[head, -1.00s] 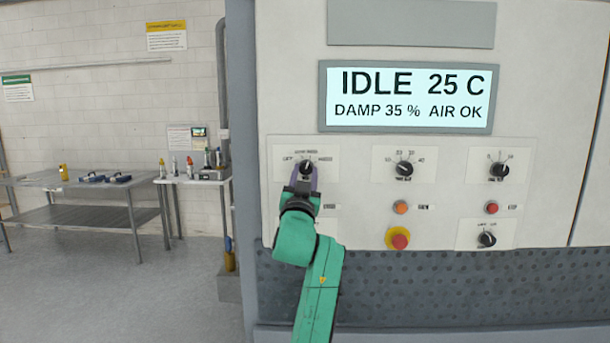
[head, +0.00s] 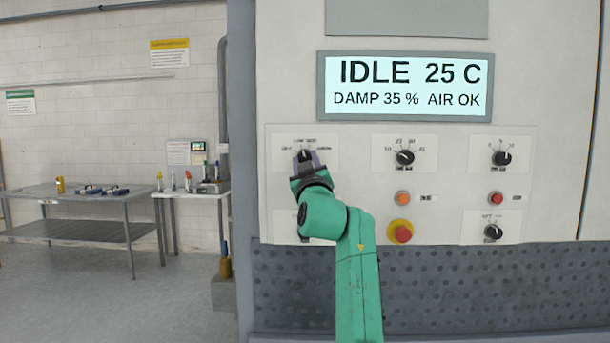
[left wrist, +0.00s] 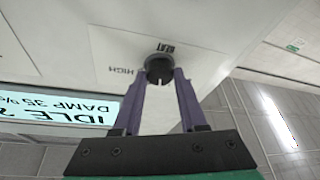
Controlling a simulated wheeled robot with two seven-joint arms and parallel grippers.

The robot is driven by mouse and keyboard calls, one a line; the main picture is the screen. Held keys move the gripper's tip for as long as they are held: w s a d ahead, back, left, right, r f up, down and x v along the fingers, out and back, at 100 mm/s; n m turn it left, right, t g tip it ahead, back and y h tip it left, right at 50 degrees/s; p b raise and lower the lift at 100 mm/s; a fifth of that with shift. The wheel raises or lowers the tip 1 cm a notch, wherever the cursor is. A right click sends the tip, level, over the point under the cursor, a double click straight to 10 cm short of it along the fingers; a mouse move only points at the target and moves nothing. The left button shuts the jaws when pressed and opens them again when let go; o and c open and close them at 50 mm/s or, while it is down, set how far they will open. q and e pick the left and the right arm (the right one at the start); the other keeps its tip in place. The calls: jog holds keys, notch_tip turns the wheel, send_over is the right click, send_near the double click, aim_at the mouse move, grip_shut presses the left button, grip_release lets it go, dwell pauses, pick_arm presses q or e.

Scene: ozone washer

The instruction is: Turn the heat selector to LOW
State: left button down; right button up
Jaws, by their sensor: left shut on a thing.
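The heat selector (head: 305,155) is a small black knob on a white plate at the upper left of the control panel, with small labels around it. My left gripper (head: 307,160) is at this knob, its purple fingers shut on it from either side. In the left wrist view the knob (left wrist: 160,68) sits between the fingertips (left wrist: 161,74), with "HIGH" readable beside it. A white mark on the knob points roughly up the panel. The fingers and wrist hide part of the knob and plate. My right gripper is not in view.
The display (head: 405,86) reads IDLE 25 C. Two more knobs (head: 405,157) (head: 501,158) sit to the right. Below are an orange button (head: 403,197), a red button (head: 495,198), a red-and-yellow stop button (head: 401,232) and another knob (head: 493,231). A metal table (head: 80,198) stands far left.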

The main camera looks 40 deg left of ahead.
pick_arm(q)
jog(key=shift+n+g+b, duration=0.3)
jog(key=shift+n+g, duration=0.2)
jog(key=shift+n, duration=0.5)
jog(key=shift+w, duration=0.1)
jog(key=shift+c, duration=2.3)
grip_release()
jog(key=b+v, duration=0.7)
jog(key=v, duration=0.7)
jog(key=shift+d+f, duration=0.25)
jog(key=shift+d, duration=0.1)
